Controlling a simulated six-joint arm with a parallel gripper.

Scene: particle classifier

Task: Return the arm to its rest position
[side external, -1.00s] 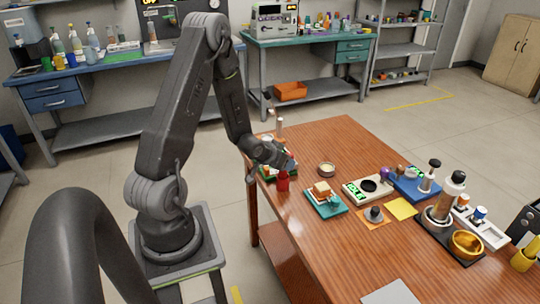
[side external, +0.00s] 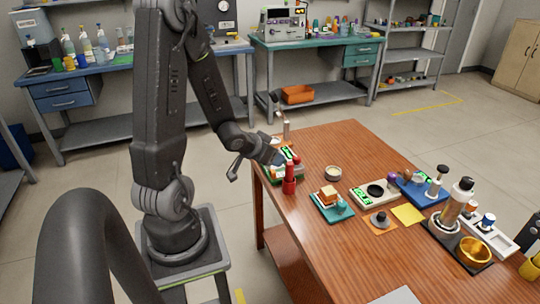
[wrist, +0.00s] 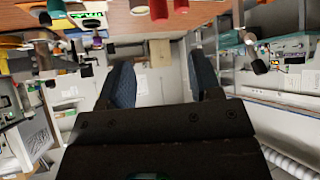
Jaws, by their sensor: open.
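On the table are a small round dish (side external: 333,173), a teal tray (side external: 325,211), a scale (side external: 364,194), a blue tray (side external: 428,199), a yellow pad (side external: 408,215) and a gold bowl (side external: 474,250). The front left of the tabletop is clear. Benches (side external: 90,70) stand behind.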

